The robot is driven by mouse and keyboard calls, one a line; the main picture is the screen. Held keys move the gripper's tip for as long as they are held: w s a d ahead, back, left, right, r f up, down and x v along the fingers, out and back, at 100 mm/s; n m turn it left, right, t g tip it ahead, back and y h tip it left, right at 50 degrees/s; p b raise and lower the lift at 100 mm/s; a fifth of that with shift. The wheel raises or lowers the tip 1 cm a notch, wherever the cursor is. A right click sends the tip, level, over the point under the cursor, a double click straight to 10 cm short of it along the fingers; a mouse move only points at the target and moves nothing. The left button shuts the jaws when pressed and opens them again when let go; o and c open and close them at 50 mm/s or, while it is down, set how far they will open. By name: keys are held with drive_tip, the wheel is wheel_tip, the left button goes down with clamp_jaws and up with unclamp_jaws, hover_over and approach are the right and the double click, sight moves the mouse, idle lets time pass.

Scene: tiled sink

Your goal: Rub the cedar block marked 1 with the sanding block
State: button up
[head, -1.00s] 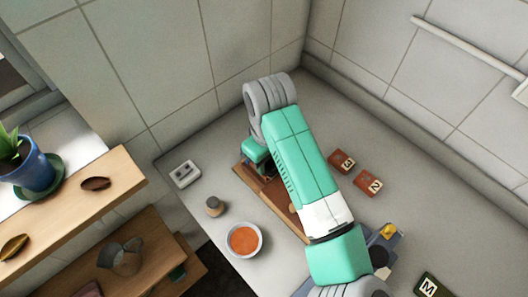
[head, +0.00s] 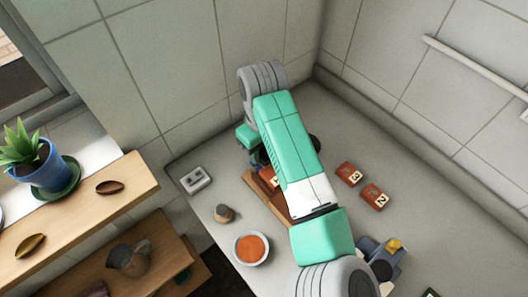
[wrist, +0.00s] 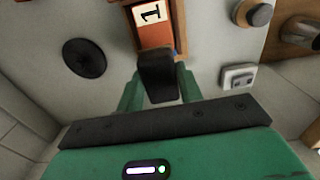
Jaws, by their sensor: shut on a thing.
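My gripper (wrist: 158,88) is shut on a dark block, which looks like the sanding block (wrist: 158,72). The cedar block marked 1 (wrist: 150,28) is reddish brown with a white label and lies just beyond the dark block in the wrist view. The dark block's far end overlaps its near edge in the picture; I cannot tell whether they touch. In the head view the cedar block (head: 269,177) shows partly beside my arm, on a brown wooden board (head: 262,202). My arm hides the gripper's tips and most of the board there.
Blocks marked 3 (head: 348,173) and 2 (head: 374,196) lie right of my arm. A black disc (wrist: 84,58) lies left of the board in the wrist view. A small grey box (head: 196,180), a lidded jar (head: 224,213) and an orange-filled bowl (head: 251,248) stand to the left.

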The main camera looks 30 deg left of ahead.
drive_tip(key=shift+s+r+p, duration=0.1)
drive_tip(key=shift+r+p, duration=2.3)
drive_tip(key=shift+r, duration=0.3)
